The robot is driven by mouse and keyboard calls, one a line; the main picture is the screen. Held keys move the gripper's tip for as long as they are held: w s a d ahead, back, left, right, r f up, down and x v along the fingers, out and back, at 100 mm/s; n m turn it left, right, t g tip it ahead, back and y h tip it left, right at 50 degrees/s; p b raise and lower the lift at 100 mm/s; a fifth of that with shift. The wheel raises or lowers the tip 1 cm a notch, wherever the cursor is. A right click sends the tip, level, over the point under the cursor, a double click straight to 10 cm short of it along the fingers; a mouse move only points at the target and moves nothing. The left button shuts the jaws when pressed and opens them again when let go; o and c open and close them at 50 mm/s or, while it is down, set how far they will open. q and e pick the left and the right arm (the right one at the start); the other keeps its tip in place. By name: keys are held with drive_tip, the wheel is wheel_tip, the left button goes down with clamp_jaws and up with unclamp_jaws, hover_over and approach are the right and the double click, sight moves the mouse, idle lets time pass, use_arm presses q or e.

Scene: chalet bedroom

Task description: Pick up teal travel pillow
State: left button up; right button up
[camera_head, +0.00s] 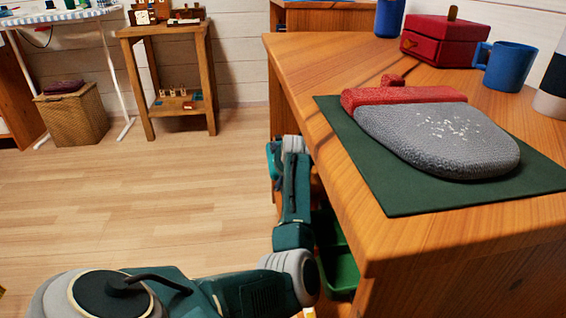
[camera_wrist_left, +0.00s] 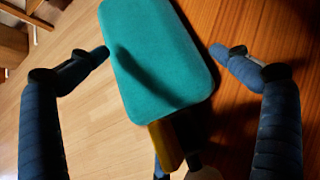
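In the left wrist view, the teal travel pillow (camera_wrist_left: 160,60) is a flat, rounded teal pad between the fingers of my left gripper (camera_wrist_left: 160,52). The fingers are spread wide, with one fingertip at its left edge and one at its right edge; I cannot tell whether they touch it. In the head view, my left arm comes in from the lower left and reaches along the desk's left side, below the top. I cannot clearly make out the pillow or the left fingertips there. My right gripper is in neither view.
The wooden desk (camera_head: 430,240) carries a dark green mat (camera_head: 400,200), a grey and red cushion-like thing (camera_head: 440,135), a red box (camera_head: 445,45) and a blue mug (camera_head: 507,66). A green bin (camera_head: 338,265) is beside my arm below the top.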

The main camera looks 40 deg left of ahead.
use_arm(q)
drive_tip(key=c, duration=1.2)
drive_tip(key=shift+o, duration=0.2)
drive_tip(key=shift+r, duration=0.15)
